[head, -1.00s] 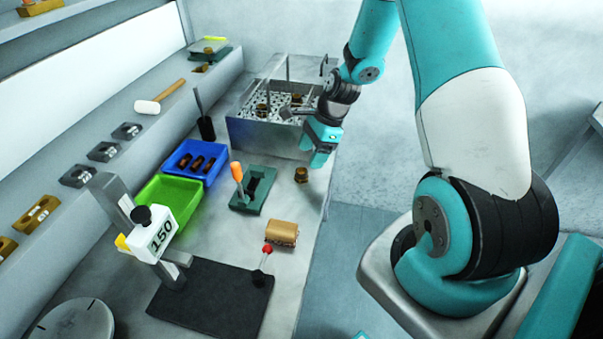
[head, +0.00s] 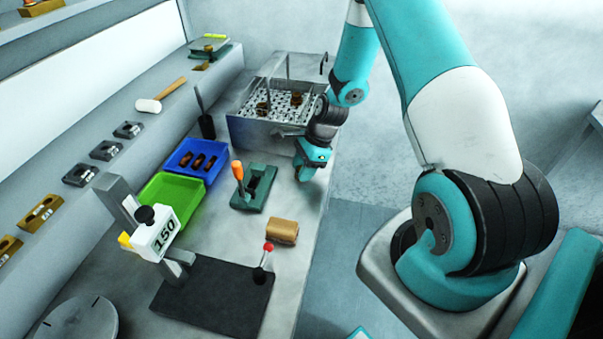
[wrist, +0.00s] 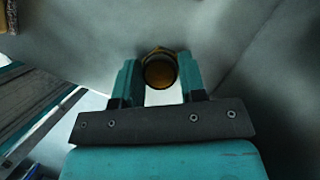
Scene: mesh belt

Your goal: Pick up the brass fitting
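The brass fitting (wrist: 159,70) shows in the wrist view as a short round piece with a dark amber top, upright between the fingertips of my gripper (wrist: 160,80). The two teal fingers stand apart, one on each side of it. I see no clear grip on it; whether a finger touches it is too close to tell. In the head view my gripper (head: 308,172) points down, low over the grey bench beside the metal basket, and hides the fitting.
The metal basket (head: 240,131) with brass pieces stands just behind my gripper. A green fixture with an orange-handled tool (head: 248,202) is to the left. A brown block (head: 283,231) lies nearer, by a red-knobbed lever (head: 268,248). The bench's right edge is close.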

